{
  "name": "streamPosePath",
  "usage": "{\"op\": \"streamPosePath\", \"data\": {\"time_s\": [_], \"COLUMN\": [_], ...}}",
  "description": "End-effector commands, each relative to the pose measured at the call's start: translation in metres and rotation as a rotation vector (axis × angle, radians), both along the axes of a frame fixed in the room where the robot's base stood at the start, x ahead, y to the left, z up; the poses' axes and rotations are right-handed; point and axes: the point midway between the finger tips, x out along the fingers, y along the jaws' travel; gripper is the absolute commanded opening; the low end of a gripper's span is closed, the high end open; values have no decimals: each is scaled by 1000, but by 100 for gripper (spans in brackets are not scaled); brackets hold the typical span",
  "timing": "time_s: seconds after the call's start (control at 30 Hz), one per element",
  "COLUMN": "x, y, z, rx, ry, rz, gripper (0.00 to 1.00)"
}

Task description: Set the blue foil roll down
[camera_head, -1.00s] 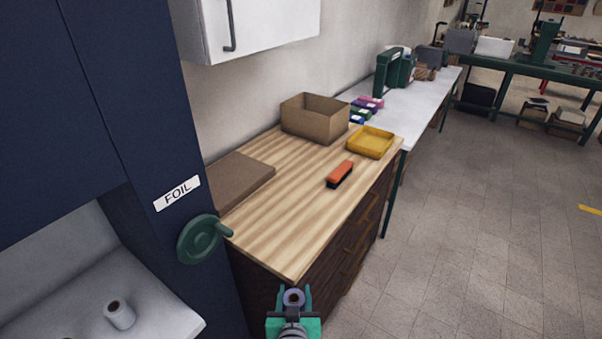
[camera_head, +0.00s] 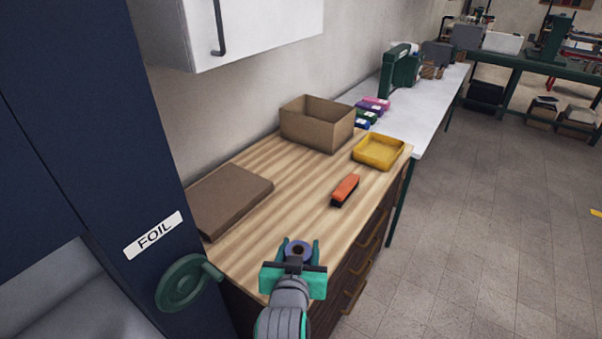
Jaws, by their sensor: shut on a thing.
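The lower part of the roll is hidden by my gripper.
An orange-and-black brush-like block (camera_head: 345,190), a yellow tray (camera_head: 379,151), an open cardboard box (camera_head: 317,128) and a flat brown board (camera_head: 228,199) are on the worktop. A blue cabinet labelled FOIL with a green handwheel (camera_head: 184,284) stands at left. The worktop's middle is clear.

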Motion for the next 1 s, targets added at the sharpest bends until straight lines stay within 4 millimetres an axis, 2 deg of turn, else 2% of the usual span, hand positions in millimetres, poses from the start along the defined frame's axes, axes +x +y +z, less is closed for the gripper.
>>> {"op": "streamPosePath", "data": {"time_s": [0.17,0.5,0.6,0.8,1.0], "x": [17,89,103,126,135], "y": [-1,-2,-3,-4,-4], "z": [-4,-37,-55,-82,-91], "rx": [1,1,2,1,1], "ry": [3,3,6,3,0], "rz": [-4,1,0,-1,1], "gripper": [20,20,20,20,20]}}
